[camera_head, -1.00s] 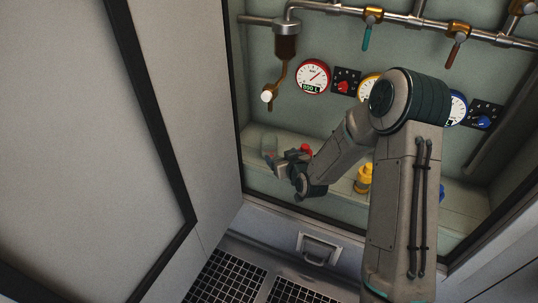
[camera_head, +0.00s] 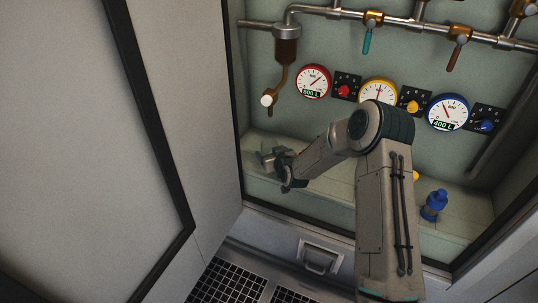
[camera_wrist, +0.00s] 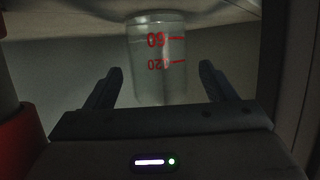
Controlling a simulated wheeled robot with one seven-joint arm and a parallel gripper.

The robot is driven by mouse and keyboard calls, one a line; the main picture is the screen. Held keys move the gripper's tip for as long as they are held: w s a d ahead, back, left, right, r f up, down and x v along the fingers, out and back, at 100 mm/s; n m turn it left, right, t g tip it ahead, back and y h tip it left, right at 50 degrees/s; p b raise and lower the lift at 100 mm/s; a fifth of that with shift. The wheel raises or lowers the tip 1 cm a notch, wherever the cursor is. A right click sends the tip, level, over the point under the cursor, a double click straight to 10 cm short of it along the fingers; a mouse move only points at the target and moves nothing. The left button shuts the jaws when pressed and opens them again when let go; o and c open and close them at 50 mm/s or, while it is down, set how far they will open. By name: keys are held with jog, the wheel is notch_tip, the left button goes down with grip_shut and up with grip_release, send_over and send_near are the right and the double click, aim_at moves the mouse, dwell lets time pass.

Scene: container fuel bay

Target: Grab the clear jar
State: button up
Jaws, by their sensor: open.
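The clear jar (camera_wrist: 158,62) stands in the middle of the wrist view, with red marks that read upside down. My gripper (camera_wrist: 160,73) is open, with one finger on each side of the jar and a gap on both sides. How deep the jar lies between the fingers is hard to tell. In the head view my gripper (camera_head: 268,158) is over the left end of the pale shelf (camera_head: 330,200), and the jar is mostly hidden there.
A red object (camera_wrist: 20,140) is close on the left in the wrist view. A blue bottle (camera_head: 434,204) stands farther right on the shelf, and a bit of yellow (camera_head: 416,176) shows behind my arm. A spout (camera_head: 268,98) hangs above the shelf's left end. The bay's side wall is close on the left.

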jog(key=shift+x, duration=1.6)
jog(key=shift+d, duration=0.1)
jog(key=c, duration=1.1)
jog(key=shift+c, duration=0.6)
jog(key=shift+r, duration=0.15)
